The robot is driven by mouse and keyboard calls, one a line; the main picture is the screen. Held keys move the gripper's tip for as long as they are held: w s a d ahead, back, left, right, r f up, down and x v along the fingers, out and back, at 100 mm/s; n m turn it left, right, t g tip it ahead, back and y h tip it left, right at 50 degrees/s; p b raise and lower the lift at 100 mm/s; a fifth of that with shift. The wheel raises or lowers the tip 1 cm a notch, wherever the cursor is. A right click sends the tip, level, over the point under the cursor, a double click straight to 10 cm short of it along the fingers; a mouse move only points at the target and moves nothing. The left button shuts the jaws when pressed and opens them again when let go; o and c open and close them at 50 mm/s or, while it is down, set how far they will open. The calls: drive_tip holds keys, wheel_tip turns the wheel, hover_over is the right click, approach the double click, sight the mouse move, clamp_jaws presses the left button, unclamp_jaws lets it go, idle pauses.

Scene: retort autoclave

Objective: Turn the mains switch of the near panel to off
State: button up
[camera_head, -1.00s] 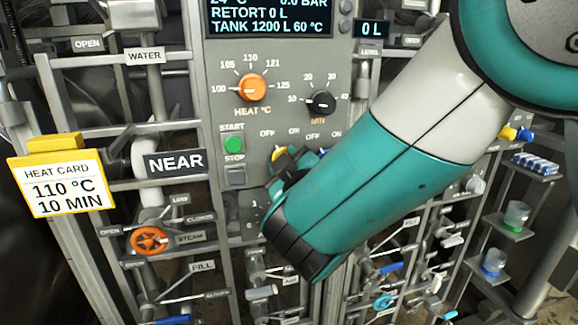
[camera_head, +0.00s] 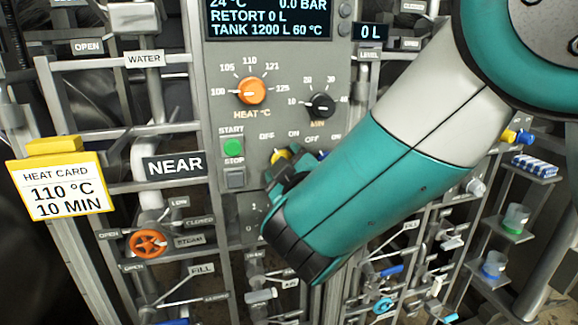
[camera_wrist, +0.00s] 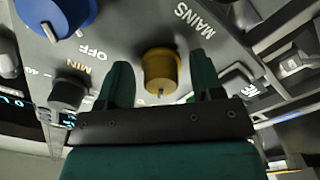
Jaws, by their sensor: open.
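The near panel (camera_head: 215,105) is grey, with the NEAR label (camera_head: 174,166) beside it. A yellow knob (camera_head: 281,156) sits low on it under OFF and ON labels, partly hidden by my gripper (camera_head: 283,180). In the wrist view the yellow knob (camera_wrist: 162,66) is near the word MAINS. My gripper (camera_wrist: 161,78) is open, with one dark green finger on each side of the yellow knob. I cannot tell whether the fingers touch it. A small dark mark shows on the knob's lower edge; I cannot tell which label it points to.
A blue knob (camera_wrist: 58,16) is close by on the same panel, as is the black minutes dial (camera_head: 321,105). The orange heat dial (camera_head: 251,90) and green start button (camera_head: 233,147) are above and left. Pipes and valves crowd both sides.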

drive_tip(key=shift+s+f, duration=0.1)
drive_tip(key=shift+s, duration=0.1)
drive_tip(key=b+v, duration=1)
drive_tip(key=v, duration=0.7)
drive_tip(key=shift+d, duration=0.1)
